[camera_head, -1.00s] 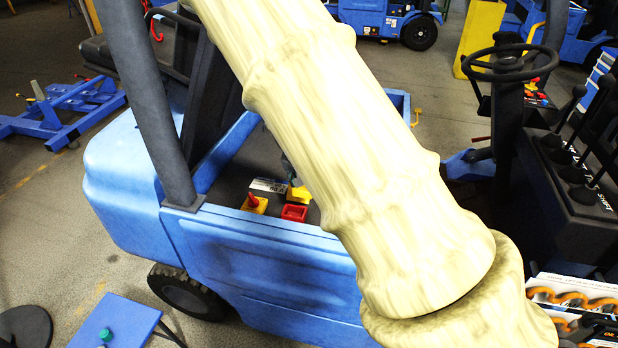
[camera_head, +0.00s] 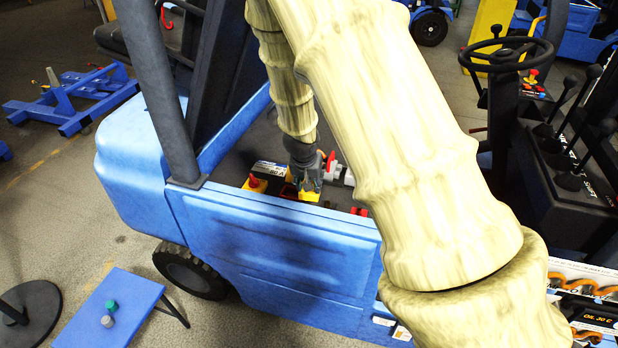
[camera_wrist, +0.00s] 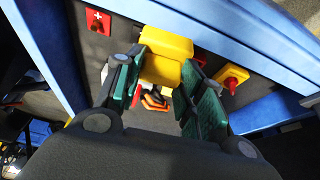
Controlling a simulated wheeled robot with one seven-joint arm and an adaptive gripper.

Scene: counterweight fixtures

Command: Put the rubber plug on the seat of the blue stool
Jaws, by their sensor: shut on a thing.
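My gripper (camera_head: 309,178) is down in the forklift's open compartment. In the wrist view its green-padded fingers (camera_wrist: 163,82) stand apart with a yellow block (camera_wrist: 166,48) between their tips, and they are shut on it. The yellow also shows below the fingers in the head view (camera_head: 309,196). I cannot tell whether this block is the rubber plug. The blue stool (camera_head: 78,335) is at the lower left, with a teal piece (camera_head: 111,306) and a grey piece (camera_head: 107,321) on its seat.
The compartment lies behind a blue side panel (camera_head: 270,245). Beside my gripper are a red-and-yellow switch (camera_head: 256,183) and a red-and-white part (camera_head: 335,168). A dark post (camera_head: 155,90) rises at the left. A round black base (camera_head: 28,310) stands left of the stool.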

